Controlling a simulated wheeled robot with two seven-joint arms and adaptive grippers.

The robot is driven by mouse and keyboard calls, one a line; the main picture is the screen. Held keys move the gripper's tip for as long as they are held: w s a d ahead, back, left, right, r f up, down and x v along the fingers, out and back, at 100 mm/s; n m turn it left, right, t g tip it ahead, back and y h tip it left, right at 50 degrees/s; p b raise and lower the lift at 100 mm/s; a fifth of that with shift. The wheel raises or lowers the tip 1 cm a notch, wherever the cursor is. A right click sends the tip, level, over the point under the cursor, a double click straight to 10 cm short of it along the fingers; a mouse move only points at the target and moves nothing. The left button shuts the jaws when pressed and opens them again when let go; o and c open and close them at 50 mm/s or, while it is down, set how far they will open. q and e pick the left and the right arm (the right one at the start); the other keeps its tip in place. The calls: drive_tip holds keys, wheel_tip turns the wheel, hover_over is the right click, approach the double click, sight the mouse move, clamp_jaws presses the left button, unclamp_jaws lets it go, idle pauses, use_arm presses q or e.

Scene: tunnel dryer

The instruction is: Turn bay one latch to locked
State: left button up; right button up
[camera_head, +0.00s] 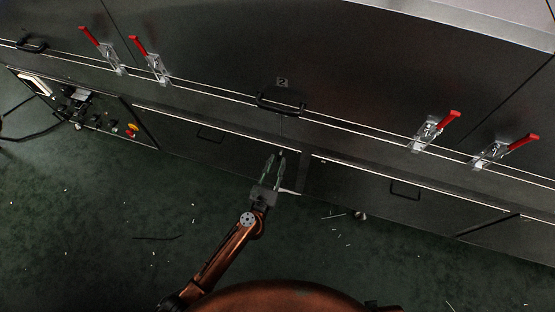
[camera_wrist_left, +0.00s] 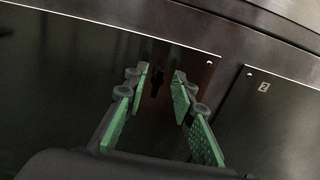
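Several toggle latches with red handles sit along the dryer's front seam in the head view. Two are at the upper left, one latch (camera_head: 102,50) and its neighbour (camera_head: 151,60). Two are at the right, one latch (camera_head: 429,132) and another (camera_head: 498,152). All the red handles point up and outward. I cannot tell which latch belongs to bay one; the only readable label is a 2 (camera_head: 282,82). My left gripper (camera_head: 276,156) is open and empty below that label, apart from every latch. Its green-padded fingers (camera_wrist_left: 161,76) stand apart in the left wrist view, before dark panels.
A black bar handle (camera_head: 281,106) sticks out above my left gripper. A control panel (camera_head: 78,105) with an orange knob (camera_head: 132,128) is at the left. In the left wrist view a panel bears a 2 label (camera_wrist_left: 263,86). Small scraps litter the green floor (camera_head: 160,215).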

use_arm(q)
drive_tip(key=shift+w+d, duration=0.2)
drive_tip(key=shift+w, duration=0.45)
drive_tip(key=shift+c, duration=0.5)
clamp_jaws()
